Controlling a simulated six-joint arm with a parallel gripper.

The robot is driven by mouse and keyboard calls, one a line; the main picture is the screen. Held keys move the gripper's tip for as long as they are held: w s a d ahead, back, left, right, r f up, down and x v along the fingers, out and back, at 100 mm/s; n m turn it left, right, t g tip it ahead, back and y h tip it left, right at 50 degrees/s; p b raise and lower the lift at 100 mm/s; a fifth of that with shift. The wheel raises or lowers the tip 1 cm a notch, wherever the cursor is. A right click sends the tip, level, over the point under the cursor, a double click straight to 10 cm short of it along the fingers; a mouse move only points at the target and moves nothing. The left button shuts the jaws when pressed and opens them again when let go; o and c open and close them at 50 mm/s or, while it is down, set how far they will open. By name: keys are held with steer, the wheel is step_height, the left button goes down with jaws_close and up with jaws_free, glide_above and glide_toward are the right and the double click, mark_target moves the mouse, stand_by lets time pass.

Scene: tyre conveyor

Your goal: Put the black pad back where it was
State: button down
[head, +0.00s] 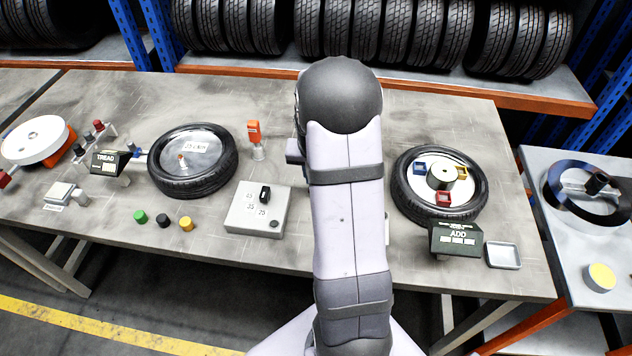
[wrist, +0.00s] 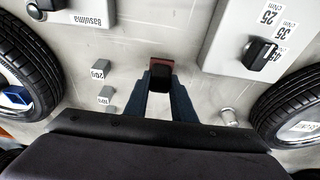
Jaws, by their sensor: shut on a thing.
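My gripper (wrist: 161,88) is shut on a small dark block with reddish edges, which looks like the black pad (wrist: 161,68). It is held between the two dark blue fingers above the grey table. In the head view my arm hides the gripper and the pad. The right tyre (head: 400,196) has a pale disc with a round hub in its middle. Blue (head: 420,169), yellow (head: 461,172) and red (head: 443,200) pads sit around that hub. Part of this tyre with the blue pad (wrist: 15,95) shows at the left of the wrist view.
A grey dial box (head: 245,222) stands left of my arm. A second tyre (head: 193,187) lies farther left, an orange-topped tool (head: 254,132) beside it. The ADD box (head: 456,240) and a shallow tray (head: 504,256) are at front right.

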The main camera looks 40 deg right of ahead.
steer(key=shift+f, duration=1.45)
steer(key=shift+f, duration=0.15)
steer(key=c, duration=1.5)
jaws_free()
steer(key=b+v, duration=0.2)
steer(key=v, duration=0.9)
steer(key=s+a+f+n, duration=0.1)
steer(key=s+a+n, duration=0.2)
steer(key=s+a, duration=0.2)
steer(key=s+a+f+n+g+y, duration=0.1)
steer(key=s+a+n, duration=0.2)
steer(key=a, duration=0.6)
steer(key=s+a+f+n+g+y, duration=0.1)
steer(key=s+a+f+n, duration=0.1)
steer(key=s+a, duration=0.5)
steer(key=shift+a+n, duration=0.15)
steer(key=shift+n, duration=0.35)
